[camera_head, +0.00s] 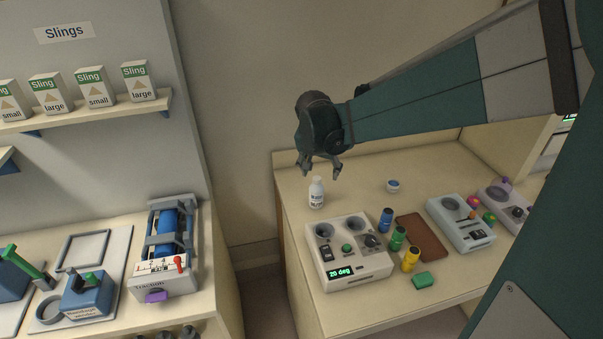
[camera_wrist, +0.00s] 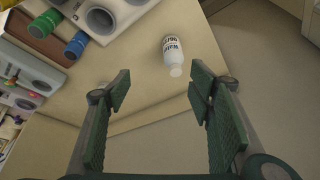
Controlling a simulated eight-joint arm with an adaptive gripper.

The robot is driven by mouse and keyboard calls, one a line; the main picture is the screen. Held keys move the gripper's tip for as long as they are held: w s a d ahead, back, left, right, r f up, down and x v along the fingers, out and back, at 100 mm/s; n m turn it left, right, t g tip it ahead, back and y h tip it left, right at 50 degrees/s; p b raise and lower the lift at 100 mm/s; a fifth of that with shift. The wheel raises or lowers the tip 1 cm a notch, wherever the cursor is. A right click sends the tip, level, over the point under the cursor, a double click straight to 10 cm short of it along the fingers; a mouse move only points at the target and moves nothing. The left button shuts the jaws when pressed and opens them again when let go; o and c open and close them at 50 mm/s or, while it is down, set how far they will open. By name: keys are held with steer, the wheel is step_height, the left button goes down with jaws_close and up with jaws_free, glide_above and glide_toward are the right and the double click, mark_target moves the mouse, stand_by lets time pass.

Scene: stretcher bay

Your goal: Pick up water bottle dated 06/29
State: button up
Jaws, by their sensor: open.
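A small white bottle (camera_head: 317,193) with a dark-printed label stands upright near the back left corner of the right-hand table. In the wrist view the white bottle (camera_wrist: 172,52) shows beyond the fingers, its label partly readable as "Water" with a date line too small to read surely. My gripper (camera_head: 320,172) is above the table, over the bottle and slightly to its right in the head view. Its fingers (camera_wrist: 160,95) are spread apart with nothing between them, and they do not touch the bottle.
A white device (camera_head: 349,278) reading "20 deg" stands just in front of the bottle. Blue, green and yellow bottles (camera_head: 397,238), a brown mat (camera_head: 421,236) and a second device (camera_head: 460,222) lie to the right. A small blue-and-white round item (camera_head: 393,186) sits behind. The table's left edge is close.

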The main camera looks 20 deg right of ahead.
mark_target(316, 178)
steer(key=w+f+m, duration=0.1)
steer(key=w+f, duration=0.3)
steer(key=w+d+f+m+g, duration=0.1)
steer(key=w+f, duration=0.3)
steer(key=w+d+f+m+h, duration=0.1)
steer(key=w+f, duration=0.3)
steer(key=f, duration=0.1)
steer(key=shift+m+g, duration=0.3)
steer(key=shift+w+d+f, duration=0.1)
steer(key=shift+f, duration=0.1)
steer(key=shift+f, duration=0.1)
steer(key=shift+x, duration=1.15)
steer(key=shift+d+f+p, duration=0.1)
steer(key=shift+p, duration=0.2)
steer(key=shift+x, duration=1.35)
steer(key=shift+d+f, duration=0.25)
steer(key=shift+f, duration=0.3)
steer(key=shift+d+f, duration=0.25)
steer(key=shift+f, duration=0.25)
